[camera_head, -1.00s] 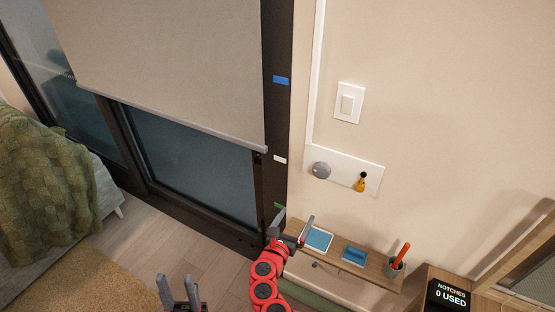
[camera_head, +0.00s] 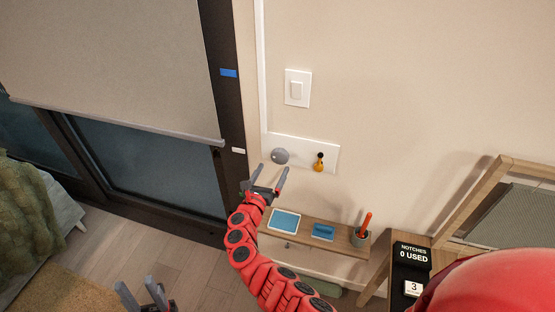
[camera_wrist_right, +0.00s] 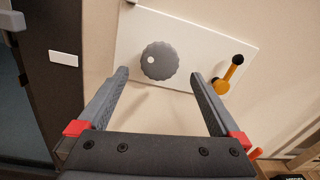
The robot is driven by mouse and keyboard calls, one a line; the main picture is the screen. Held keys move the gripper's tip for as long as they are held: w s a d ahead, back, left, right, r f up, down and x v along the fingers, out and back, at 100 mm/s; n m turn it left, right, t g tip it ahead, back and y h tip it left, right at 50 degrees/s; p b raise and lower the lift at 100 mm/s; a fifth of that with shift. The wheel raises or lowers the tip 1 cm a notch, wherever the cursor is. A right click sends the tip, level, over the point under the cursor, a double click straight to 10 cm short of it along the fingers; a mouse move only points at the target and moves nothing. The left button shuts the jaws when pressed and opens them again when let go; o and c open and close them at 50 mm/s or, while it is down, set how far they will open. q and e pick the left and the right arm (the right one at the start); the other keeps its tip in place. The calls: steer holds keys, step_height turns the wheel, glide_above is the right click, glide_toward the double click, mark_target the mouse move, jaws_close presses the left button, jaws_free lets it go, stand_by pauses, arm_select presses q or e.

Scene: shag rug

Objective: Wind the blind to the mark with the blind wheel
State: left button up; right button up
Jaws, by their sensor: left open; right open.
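The grey blind wheel (camera_head: 280,156) sits on a white wall plate (camera_head: 330,150). In the right wrist view the wheel (camera_wrist_right: 160,61) has a scalloped rim and a white dot at its left. My right gripper (camera_head: 264,176) is open just below the wheel, and its fingers are apart from it. The grey blind (camera_head: 120,70) hangs partly down over the window, its bottom bar level with a white mark (camera_head: 238,150) on the dark frame. A blue mark (camera_head: 228,73) is higher up. My left gripper (camera_head: 138,292) is open at the bottom edge.
An orange and black crank-like piece (camera_head: 319,162) is on the plate, right of the wheel. A light switch (camera_head: 298,88) is above. A sign (camera_head: 410,254) reads "NOTCHES 0 USED".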

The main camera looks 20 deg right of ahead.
mark_target(278, 159)
steer(key=b+x, duration=0.2)
steer(key=x, duration=0.2)
steer(key=shift+w+d+f, duration=0.15)
steer(key=shift+w+d, duration=0.35)
steer(key=shift+w, duration=0.25)
steer(key=shift+c, duration=0.3)
steer(key=c, duration=1.2)
